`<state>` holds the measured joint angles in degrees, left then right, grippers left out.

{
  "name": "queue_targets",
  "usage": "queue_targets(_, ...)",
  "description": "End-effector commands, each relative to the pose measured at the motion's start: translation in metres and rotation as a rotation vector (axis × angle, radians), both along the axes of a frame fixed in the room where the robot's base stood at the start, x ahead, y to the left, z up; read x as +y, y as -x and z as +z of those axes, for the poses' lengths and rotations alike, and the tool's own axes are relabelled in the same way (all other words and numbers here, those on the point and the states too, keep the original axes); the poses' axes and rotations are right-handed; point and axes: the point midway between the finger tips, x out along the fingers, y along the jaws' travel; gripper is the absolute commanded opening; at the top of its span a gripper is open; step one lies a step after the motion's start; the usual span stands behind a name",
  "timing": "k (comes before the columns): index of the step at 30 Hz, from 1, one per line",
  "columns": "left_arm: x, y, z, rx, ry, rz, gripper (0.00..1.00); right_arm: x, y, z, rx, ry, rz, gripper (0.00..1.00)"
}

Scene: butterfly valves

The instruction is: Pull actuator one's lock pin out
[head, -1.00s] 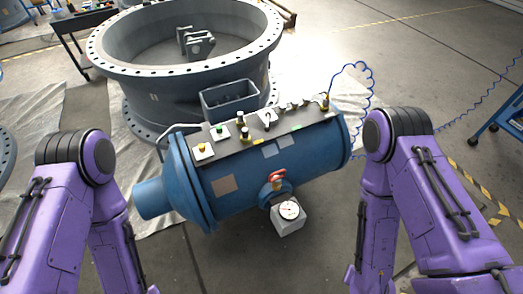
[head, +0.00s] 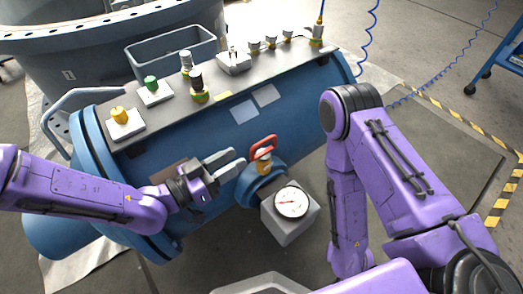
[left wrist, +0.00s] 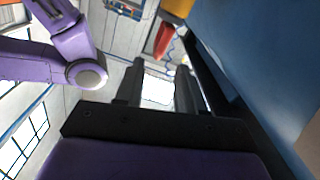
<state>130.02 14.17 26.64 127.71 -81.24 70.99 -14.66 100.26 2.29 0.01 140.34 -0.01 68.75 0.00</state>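The blue cylinder (head: 240,137) lies across the head view, with a grey panel along its top. No lock pin can be made out for certain. A red handle (head: 263,147) on a brass fitting (head: 263,163) sticks out of its front; the red handle also shows in the left wrist view (left wrist: 163,40). My left gripper (head: 240,163) is close in front of the cylinder, just left of the red handle, its fingers pointing at it. In the left wrist view its fingers (left wrist: 159,85) are apart with nothing between them. My right gripper is out of view.
A white box with a round gauge (head: 291,203) sits below the red handle. Yellow (head: 120,116) and green (head: 151,83) knobs and several fittings stand on the panel. A blue bin (head: 172,57) and large flanged ring (head: 60,45) are behind.

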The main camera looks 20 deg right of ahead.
Motion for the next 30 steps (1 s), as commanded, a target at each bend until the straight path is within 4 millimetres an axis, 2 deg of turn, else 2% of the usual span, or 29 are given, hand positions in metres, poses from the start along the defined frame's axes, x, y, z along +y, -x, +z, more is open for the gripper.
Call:
queue_targets(1,-0.003,0.000,-0.001,-0.019,0.004,-0.011,0.39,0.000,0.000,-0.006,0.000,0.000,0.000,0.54)
queue_targets(5,-0.017,-0.005,0.002,-0.028,0.003,-0.015,0.39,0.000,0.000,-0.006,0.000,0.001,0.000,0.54)
queue_targets(12,-0.067,-0.024,0.001,-0.024,0.003,-0.009,0.39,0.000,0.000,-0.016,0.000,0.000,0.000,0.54)
queue_targets(16,-0.087,-0.031,0.001,-0.022,0.003,-0.009,0.39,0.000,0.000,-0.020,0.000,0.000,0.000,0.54)
queue_targets(21,-0.098,-0.035,0.002,-0.020,0.003,-0.009,0.39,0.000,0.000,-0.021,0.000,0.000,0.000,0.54)
queue_targets(27,-0.099,-0.035,0.003,-0.020,0.003,-0.010,0.39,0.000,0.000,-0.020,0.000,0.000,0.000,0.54)
queue_targets(29,-0.098,-0.035,0.003,-0.019,0.004,-0.010,0.22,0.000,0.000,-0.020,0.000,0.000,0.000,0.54)
queue_targets(30,-0.098,-0.035,0.003,-0.019,0.004,-0.009,0.09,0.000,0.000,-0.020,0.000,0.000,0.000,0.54)
